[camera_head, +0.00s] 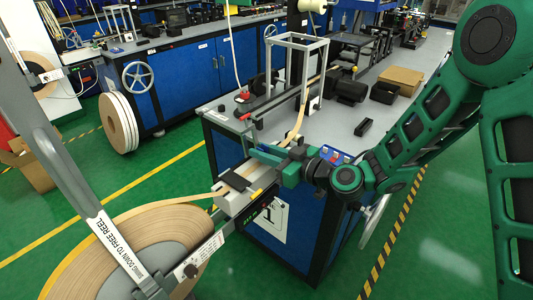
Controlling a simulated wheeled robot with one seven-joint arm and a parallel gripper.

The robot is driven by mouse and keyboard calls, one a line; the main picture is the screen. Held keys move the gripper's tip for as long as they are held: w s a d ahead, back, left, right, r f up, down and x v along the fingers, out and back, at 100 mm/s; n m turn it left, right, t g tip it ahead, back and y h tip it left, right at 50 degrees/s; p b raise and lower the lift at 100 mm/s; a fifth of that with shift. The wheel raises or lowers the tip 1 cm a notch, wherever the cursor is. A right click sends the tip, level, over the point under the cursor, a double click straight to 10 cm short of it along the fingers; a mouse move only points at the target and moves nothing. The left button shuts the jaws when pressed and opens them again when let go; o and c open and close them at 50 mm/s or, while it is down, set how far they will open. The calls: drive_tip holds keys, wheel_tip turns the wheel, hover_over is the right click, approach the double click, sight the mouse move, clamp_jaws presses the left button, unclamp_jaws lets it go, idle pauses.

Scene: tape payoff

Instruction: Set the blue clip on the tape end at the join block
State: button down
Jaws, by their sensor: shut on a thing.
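My gripper (266,154) reaches in from the right, just above and beyond the join block (237,190). Its fingers are closed on a small blue piece, which I take to be the blue clip; the fingers hide most of it. The join block is pale, with a black piece on top and a yellow mark at its right side. Tan tape (188,198) runs from the big reel (95,262) to the block's left side. Another tan tape strip (297,124) comes down behind my gripper. I cannot tell whether the clip touches the tape.
A swing arm (80,185) labelled to free the reel crosses the left front. Small blue and red items (335,156) lie beside my wrist. A metal frame (296,65), black boxes and a carton (402,78) stand on the grey bench (350,113). Green floor is open at left.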

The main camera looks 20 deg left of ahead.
drive_tip(key=shift+f, duration=0.55)
idle(0.4)
drive_tip(key=c, duration=1.5)
unclamp_jaws()
drive_tip(key=v, duration=1)
drive_tip(key=shift+s+d, duration=0.1)
drive_tip(key=shift+d, duration=0.2)
